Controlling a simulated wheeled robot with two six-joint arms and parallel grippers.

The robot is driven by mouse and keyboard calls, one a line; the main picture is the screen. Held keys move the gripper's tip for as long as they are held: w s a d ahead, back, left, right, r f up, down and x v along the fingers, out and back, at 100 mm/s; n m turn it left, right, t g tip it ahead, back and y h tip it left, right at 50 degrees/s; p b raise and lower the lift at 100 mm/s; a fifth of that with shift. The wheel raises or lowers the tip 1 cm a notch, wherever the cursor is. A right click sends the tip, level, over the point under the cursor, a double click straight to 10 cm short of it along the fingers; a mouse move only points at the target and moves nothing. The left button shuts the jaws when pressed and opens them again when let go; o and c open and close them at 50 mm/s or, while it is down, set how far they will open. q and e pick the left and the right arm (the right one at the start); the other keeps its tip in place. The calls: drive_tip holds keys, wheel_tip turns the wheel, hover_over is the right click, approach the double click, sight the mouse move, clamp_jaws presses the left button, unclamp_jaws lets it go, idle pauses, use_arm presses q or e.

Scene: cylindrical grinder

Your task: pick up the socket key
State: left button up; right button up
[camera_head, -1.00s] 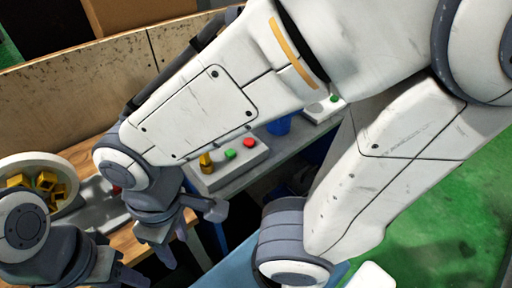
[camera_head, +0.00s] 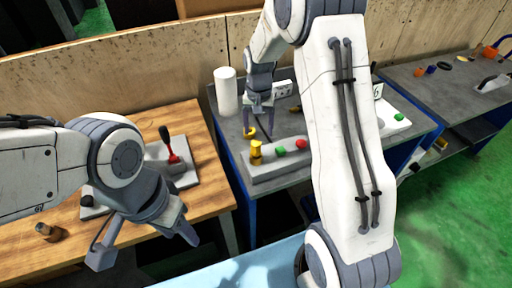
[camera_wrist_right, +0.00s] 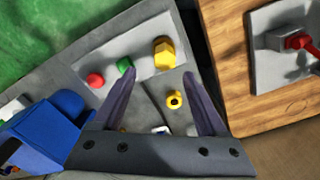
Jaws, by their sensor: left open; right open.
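A small yellow piece with a dark round hole (camera_wrist_right: 174,99), which looks like the socket key, is on the grey bench. In the head view it shows as a yellow ring shape (camera_head: 250,132) close to the left finger of my right gripper (camera_head: 258,133). My right gripper is open and points down at the bench behind the button box. In the right wrist view the piece appears between the two fingers (camera_wrist_right: 160,88), nearer the right one; contact cannot be told. My left gripper (camera_head: 146,248) is open and empty near the wooden table's front edge.
A grey box (camera_head: 277,168) with yellow, green and red knobs stands in front of my right gripper. A white cylinder (camera_head: 227,92) is left of it. The wooden table (camera_head: 200,130) holds a red-lever device (camera_head: 171,148). A wooden panel runs behind.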

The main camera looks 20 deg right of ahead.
sight(256, 143)
wheel_tip(256, 143, down, 3)
drive_tip(key=shift+f+p, duration=0.1)
drive_tip(key=shift+p, duration=0.2)
drive_tip(key=f+p, duration=0.1)
drive_tip(key=f, duration=0.2)
drive_tip(key=f+p, duration=0.1)
drive_tip(key=shift+s+a+f+p, duration=0.1)
drive_tip(key=shift+a+f+p, duration=0.2)
drive_tip(key=shift+a, duration=0.1)
drive_tip(key=shift+f, duration=0.4)
clamp_jaws()
drive_tip(key=shift+r, duration=0.1)
